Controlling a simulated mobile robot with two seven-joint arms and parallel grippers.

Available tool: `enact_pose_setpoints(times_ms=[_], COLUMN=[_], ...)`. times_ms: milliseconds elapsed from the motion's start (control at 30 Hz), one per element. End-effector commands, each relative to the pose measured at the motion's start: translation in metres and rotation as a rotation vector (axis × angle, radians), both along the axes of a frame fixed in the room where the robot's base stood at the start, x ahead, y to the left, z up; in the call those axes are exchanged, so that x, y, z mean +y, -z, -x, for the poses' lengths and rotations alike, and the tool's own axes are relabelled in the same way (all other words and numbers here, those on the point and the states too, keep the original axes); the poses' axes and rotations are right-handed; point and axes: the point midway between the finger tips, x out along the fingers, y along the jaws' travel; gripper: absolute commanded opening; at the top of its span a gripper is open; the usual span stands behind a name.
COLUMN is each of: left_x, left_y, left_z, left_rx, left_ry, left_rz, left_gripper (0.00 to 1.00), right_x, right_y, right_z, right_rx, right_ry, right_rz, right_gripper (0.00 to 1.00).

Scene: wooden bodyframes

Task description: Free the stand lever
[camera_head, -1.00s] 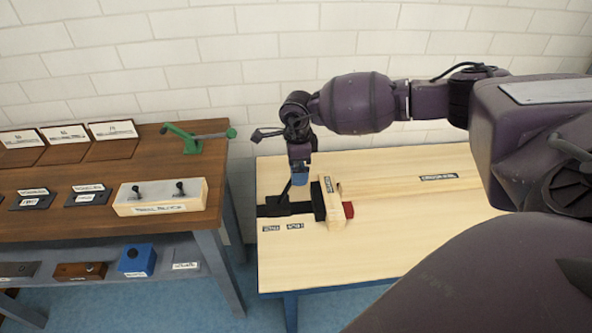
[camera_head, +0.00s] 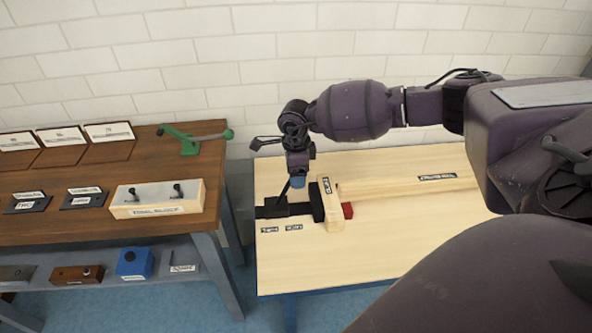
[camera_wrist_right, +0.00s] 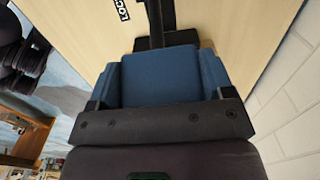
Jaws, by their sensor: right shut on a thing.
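The black stand (camera_head: 270,211) lies at the left end of the light wooden table, with its black jaw against an upright wooden block (camera_head: 329,205). A thin dark lever (camera_head: 284,192) rises at a slant from the stand. My right gripper (camera_head: 298,181) points down over the stand, its blue fingertips shut at the lever. In the right wrist view the blue fingers (camera_wrist_right: 160,75) fill the middle, and a black bar (camera_wrist_right: 156,18) runs out beyond them. The grip point itself is hidden behind the fingers. My left gripper is not in view.
A long wooden beam (camera_head: 410,187) and a red piece (camera_head: 347,210) lie right of the block. A brown bench (camera_head: 105,165) stands left, holding a green clamp (camera_head: 190,141) and a pale block (camera_head: 157,199). A white brick wall (camera_head: 250,65) is behind.

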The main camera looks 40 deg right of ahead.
Motion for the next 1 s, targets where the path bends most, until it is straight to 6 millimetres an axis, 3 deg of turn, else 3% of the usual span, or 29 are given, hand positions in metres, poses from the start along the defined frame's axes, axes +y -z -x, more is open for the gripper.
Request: enact_pose_setpoints(times_ms=[433,667,1000], left_x=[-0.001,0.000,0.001], left_y=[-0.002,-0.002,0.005], left_z=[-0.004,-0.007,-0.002], left_rx=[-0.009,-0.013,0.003], left_ry=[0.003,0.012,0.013], left_rz=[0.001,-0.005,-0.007], left_gripper=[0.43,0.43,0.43], right_x=[0.014,0.036,0.079], right_y=[-0.006,-0.011,-0.009], right_z=[-0.008,-0.022,-0.048], right_rx=[0.049,0.133,0.126], right_ry=[-0.002,-0.003,-0.004], right_rz=[0.079,0.219,0.205], right_gripper=[0.32,0.32,0.32])
